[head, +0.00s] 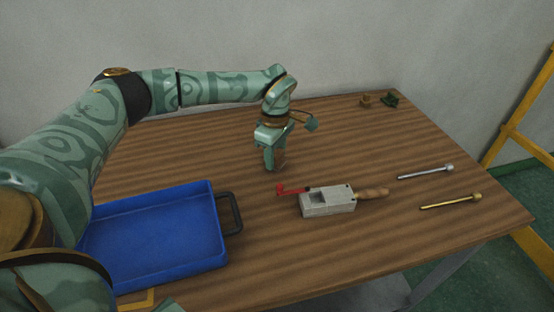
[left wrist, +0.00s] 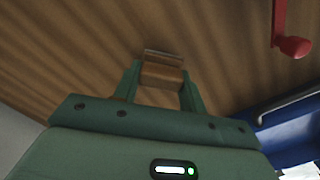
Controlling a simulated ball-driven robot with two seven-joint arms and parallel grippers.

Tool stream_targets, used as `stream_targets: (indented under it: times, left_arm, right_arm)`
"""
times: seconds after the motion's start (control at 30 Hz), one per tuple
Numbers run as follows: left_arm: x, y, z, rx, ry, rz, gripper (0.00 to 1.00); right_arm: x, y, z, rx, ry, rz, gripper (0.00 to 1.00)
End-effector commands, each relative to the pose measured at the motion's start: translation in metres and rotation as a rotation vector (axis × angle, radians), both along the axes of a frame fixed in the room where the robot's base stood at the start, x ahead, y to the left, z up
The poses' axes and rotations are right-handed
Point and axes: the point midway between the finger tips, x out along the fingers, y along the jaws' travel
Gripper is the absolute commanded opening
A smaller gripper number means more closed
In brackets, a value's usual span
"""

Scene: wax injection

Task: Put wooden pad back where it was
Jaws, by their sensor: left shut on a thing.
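My left gripper (head: 272,163) points down at the middle of the table, behind the metal mould. In the left wrist view, its two green fingers (left wrist: 162,88) are closed on the sides of a small brown block, the wooden pad (left wrist: 163,73). The pad is mostly covered by the fingers in the head view. It is at or close to the tabletop; I cannot tell whether it touches. My right gripper is not in view.
A blue tray (head: 222,225) is front left. Two pins (head: 425,172) (head: 451,201) lie right; small parts (head: 390,99) sit at the back. The back middle is clear.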

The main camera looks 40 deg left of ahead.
Motion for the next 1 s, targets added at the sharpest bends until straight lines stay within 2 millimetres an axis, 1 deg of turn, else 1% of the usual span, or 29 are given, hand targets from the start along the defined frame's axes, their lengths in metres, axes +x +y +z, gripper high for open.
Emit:
stream_targets:
  times: [0.03, 0.07, 0.23, 0.4, 0.43, 0.47, 0.5, 0.8, 0.87, 0.97, 1.0]
  left_arm:
    - [0.0, 0.0, -0.012, 0.0, 0.004, 0.001, 0.2]
    - [0.0, 0.0, -0.013, 0.0, 0.003, 0.002, 0.2]
    - [0.0, 0.0, -0.01, 0.0, -0.001, 0.002, 0.2]
    - [0.0, 0.0, -0.013, 0.0, -0.001, 0.001, 0.2]
    - [0.0, 0.0, -0.012, 0.0, -0.001, 0.001, 0.5]
    - [0.0, 0.0, -0.012, 0.0, -0.001, 0.001, 0.58]
    - [0.0, 0.0, -0.012, 0.0, -0.001, 0.001, 0.63]
    - [0.0, 0.0, -0.01, 0.0, -0.001, 0.002, 0.63]
    - [0.0, 0.0, -0.003, 0.0, -0.003, 0.002, 0.63]
    - [0.001, 0.0, 0.017, 0.001, -0.007, 0.001, 0.63]
    - [0.001, 0.0, 0.027, 0.001, -0.007, 0.001, 0.63]
  right_arm:
    - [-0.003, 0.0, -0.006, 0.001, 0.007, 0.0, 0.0]
    - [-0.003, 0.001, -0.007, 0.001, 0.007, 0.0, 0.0]
    - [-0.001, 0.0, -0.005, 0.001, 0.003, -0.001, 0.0]
    - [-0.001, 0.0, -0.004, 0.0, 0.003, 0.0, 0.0]
    - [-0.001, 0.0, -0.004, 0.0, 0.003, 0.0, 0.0]
    - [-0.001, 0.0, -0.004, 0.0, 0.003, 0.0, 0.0]
    - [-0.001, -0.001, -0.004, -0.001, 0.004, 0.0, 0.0]
    - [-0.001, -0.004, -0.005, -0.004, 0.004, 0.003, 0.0]
    - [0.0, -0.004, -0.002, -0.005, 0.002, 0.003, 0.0]
    - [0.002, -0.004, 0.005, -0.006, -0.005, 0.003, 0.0]
    - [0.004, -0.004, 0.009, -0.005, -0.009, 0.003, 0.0]
